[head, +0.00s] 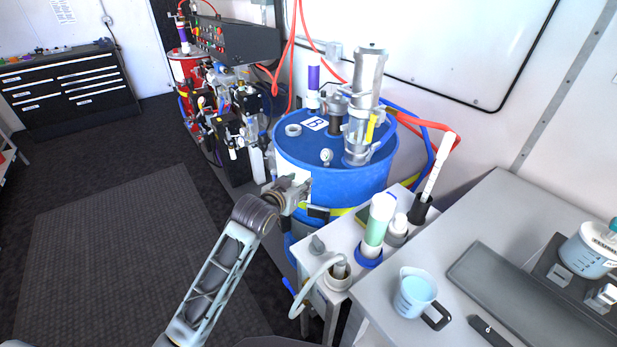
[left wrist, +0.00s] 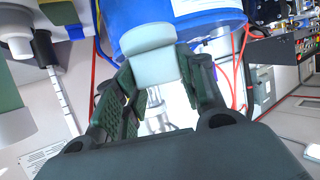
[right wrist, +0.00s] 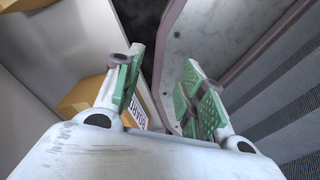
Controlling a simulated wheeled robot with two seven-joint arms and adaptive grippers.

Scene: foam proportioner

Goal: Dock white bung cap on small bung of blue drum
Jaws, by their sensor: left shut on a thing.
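The white bung cap (left wrist: 153,58) shows in the left wrist view as a pale, short cylinder between my left gripper's (left wrist: 156,75) green-padded fingers, which are shut on it. In the head view my left gripper (head: 301,192) is beside the front left wall of the blue drum (head: 345,182), below the lid rim; the cap cannot be made out there. The drum lid carries a white ring fitting (head: 293,130) and a small round gauge-like fitting (head: 326,156); I cannot tell which is the small bung. My right gripper (right wrist: 167,88) is open and empty.
A metal pump cylinder (head: 366,95) and a purple-topped tube (head: 313,80) stand on the lid. A green-white bottle (head: 378,222) and hose fittings stand on a small cart. A jug (head: 414,291) is on the bench. Boxes (right wrist: 85,97) are near my right gripper.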

